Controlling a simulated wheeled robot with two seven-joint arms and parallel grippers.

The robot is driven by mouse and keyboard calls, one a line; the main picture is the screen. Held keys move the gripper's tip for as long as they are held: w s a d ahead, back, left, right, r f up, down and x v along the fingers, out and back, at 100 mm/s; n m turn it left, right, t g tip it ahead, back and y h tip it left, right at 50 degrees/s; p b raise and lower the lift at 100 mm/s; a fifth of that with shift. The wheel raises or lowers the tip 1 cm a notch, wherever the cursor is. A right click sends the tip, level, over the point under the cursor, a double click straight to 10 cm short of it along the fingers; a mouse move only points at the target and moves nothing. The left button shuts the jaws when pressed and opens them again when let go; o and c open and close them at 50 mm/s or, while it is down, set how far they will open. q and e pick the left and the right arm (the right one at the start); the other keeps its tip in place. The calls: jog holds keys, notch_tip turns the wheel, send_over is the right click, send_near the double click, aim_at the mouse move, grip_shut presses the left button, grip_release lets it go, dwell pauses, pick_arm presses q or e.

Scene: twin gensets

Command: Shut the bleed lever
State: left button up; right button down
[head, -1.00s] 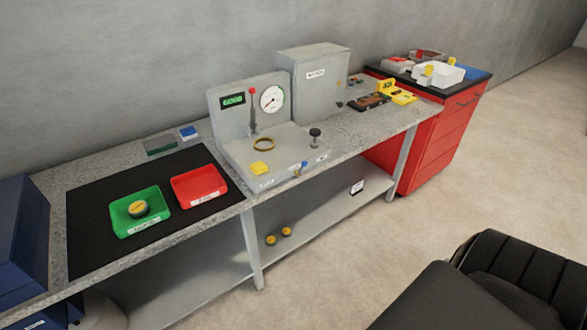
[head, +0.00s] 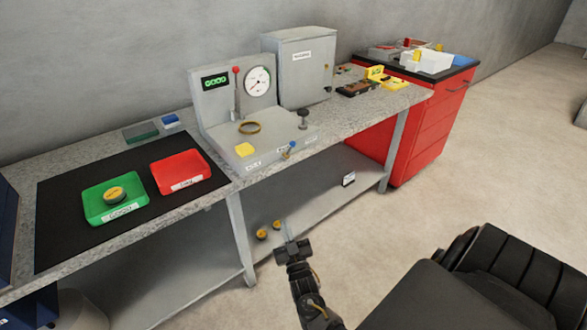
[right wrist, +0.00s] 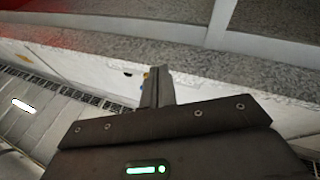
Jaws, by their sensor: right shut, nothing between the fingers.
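A grey test rig (head: 270,147) stands on the bench. A taller red-knobbed lever (head: 237,92) stands upright by the gauge. No readable label tells me which is the bleed lever. My right gripper (head: 283,228) is shut and empty, below and in front of the bench edge, apart from the blue-tipped lever. In the right wrist view the closed fingers (right wrist: 158,86) point toward a pale panel, and a bit of blue and yellow shows just beside them, partly hidden. My left gripper is out of view.
A green tray (head: 88,205) with a yellow-topped round part and a red tray (head: 160,178) lie on the black mat. Two yellow round parts (head: 269,230) sit on the lower shelf behind my gripper. A red cabinet (head: 428,125) stands beyond the bench's right end.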

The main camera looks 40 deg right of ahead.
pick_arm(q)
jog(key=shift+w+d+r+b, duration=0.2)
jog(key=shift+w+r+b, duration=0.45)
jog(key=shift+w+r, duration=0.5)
pick_arm(e)
notch_tip(320, 180, up, 12)
jog(key=s+d+m+t+h, duration=0.1)
jog(key=s+d+m+h, duration=0.1)
jog(key=m+h, duration=0.2)
jog(key=h, duration=0.3)
jog(key=shift+d+r+t, duration=0.2)
jog(key=shift+d+t, duration=0.1)
jog(key=shift+t, duration=0.1)
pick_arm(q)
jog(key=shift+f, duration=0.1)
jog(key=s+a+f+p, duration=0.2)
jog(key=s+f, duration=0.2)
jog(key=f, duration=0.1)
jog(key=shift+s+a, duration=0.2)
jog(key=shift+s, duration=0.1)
pick_arm(e)
jog(key=x, duration=0.4)
jog(key=w+f+x, duration=0.1)
jog(key=x, duration=0.3)
jog(key=d+x, duration=0.1)
jog(key=x, duration=0.3)
jog(key=shift+w+d+f, duration=0.15)
jog(key=shift+w+d, duration=0.1)
jog(key=shift+w, duration=0.15)
